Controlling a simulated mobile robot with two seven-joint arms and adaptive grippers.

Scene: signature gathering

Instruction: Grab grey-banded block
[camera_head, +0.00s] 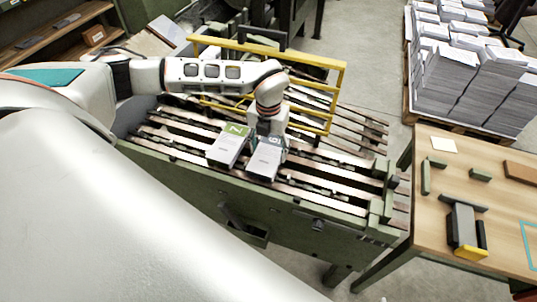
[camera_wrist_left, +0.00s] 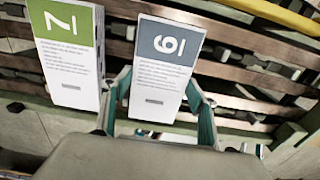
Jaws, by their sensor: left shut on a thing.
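The grey-banded block (camera_wrist_left: 163,68) is a white printed block with a grey-blue band and a numeral at its far end. It sits between the two fingers of my left gripper (camera_wrist_left: 158,100), which is shut on it. In the head view the grey-banded block (camera_head: 265,160) lies on the slatted rack of the green machine, with my left gripper (camera_head: 270,135) over it, partly hiding its far end. A green-banded block (camera_head: 229,147) lies just left of it. It also shows in the left wrist view (camera_wrist_left: 70,60). My right gripper is out of view.
The green machine (camera_head: 190,185) carries rails and a yellow guard frame (camera_head: 343,85) behind my arm. A wooden table (camera_head: 440,240) at the right holds green stops and a grey piece with a yellow end (camera_head: 464,232). Paper stacks (camera_head: 460,75) stand behind it.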

